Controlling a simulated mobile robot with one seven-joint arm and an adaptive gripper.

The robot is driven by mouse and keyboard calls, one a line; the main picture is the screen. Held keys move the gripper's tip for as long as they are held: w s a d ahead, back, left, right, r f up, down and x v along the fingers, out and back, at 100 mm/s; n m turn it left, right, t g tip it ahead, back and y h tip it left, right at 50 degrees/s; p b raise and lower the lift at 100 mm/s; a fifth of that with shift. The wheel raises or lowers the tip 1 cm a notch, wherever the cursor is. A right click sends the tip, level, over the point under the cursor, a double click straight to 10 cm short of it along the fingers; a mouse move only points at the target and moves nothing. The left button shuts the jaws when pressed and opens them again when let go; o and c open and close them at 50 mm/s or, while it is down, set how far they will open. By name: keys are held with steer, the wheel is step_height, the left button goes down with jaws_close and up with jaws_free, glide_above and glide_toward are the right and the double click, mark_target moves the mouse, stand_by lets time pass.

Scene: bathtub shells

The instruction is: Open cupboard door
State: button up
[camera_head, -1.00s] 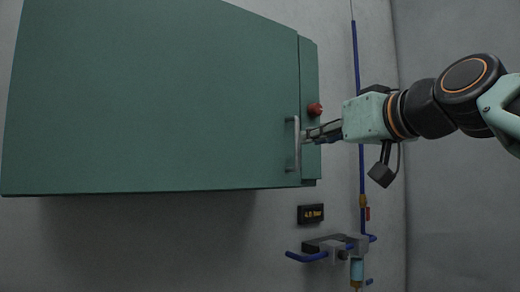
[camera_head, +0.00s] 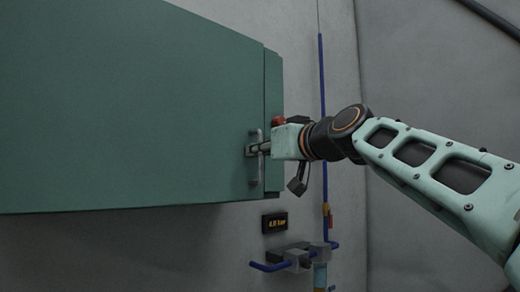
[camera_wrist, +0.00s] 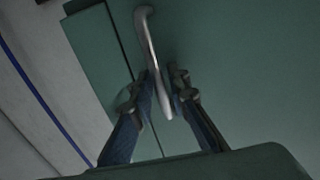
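The green cupboard door (camera_head: 130,110) fills the left of the head view and looks closed, flush beside a narrow green side strip (camera_head: 273,125). A grey vertical bar handle (camera_head: 256,175) sits near its right edge. In the wrist view the handle (camera_wrist: 148,35) runs down between my fingers, and a thin dark seam separates the door (camera_wrist: 240,70) from the strip. My gripper (camera_head: 254,149) reaches the handle from the right; in the wrist view its fingers (camera_wrist: 164,75) close in on both sides of the bar and appear to grip it. The finger contact is partly hidden.
Below are a small display (camera_head: 274,222) and a bracket with blue pipework (camera_head: 298,260). A blue vertical pipe (camera_head: 322,80) runs along the grey wall. Floor space is not visible.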

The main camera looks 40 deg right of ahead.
steer(key=shift+c, duration=0.7)
jaws_close()
steer(key=shift+s, duration=0.15)
